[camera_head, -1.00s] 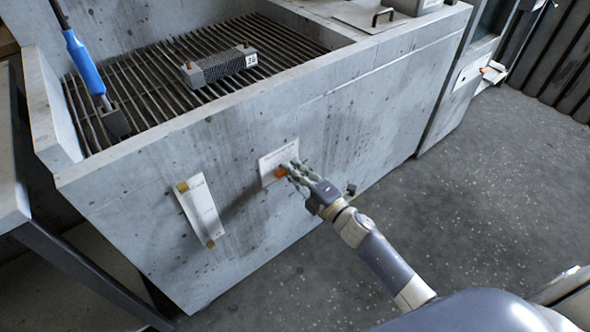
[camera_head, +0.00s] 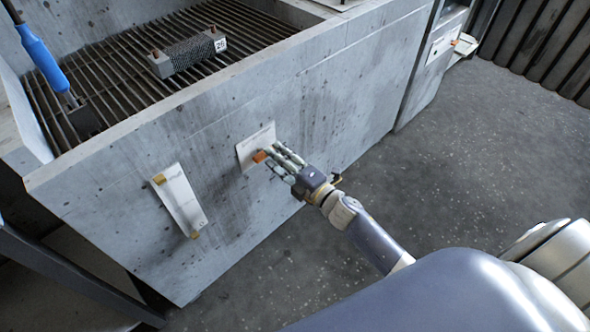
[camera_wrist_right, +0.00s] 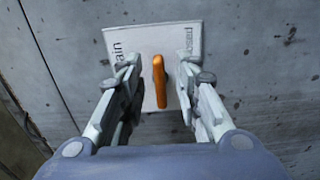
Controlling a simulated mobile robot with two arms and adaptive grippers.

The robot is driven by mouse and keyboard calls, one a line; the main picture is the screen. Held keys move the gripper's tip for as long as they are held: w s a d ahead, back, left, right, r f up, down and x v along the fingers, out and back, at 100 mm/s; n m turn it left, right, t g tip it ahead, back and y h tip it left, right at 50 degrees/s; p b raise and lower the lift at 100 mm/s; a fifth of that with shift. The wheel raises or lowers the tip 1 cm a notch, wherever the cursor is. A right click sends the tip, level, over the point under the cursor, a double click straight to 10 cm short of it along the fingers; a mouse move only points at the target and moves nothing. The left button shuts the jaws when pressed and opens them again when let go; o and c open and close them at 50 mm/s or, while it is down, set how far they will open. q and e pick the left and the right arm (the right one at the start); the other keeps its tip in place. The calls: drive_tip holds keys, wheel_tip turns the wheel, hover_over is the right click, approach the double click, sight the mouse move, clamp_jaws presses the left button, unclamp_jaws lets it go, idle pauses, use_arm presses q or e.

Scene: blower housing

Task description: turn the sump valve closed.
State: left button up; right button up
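The sump valve shows as an orange handle (camera_head: 260,156) in front of a white label plate (camera_head: 256,141) on the concrete front wall. In the right wrist view the orange handle (camera_wrist_right: 159,82) stands upright in the picture, and the plate (camera_wrist_right: 150,42) behind it bears partly hidden lettering, "ain" on the left. My right gripper (camera_head: 278,158) is at the handle in the head view. In the wrist view its fingers (camera_wrist_right: 157,92) are spread on both sides of the handle, with a gap on each side. My left gripper is not in view.
A second white plate (camera_head: 180,200) with yellowish ends is on the wall to the left. Above, a metal grate (camera_head: 120,95) holds a dark block (camera_head: 187,55) and a blue-handled tool (camera_head: 42,62). The floor (camera_head: 470,150) to the right is clear.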

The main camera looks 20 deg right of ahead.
drive_tip(key=v, duration=1)
drive_tip(key=shift+s, duration=0.2)
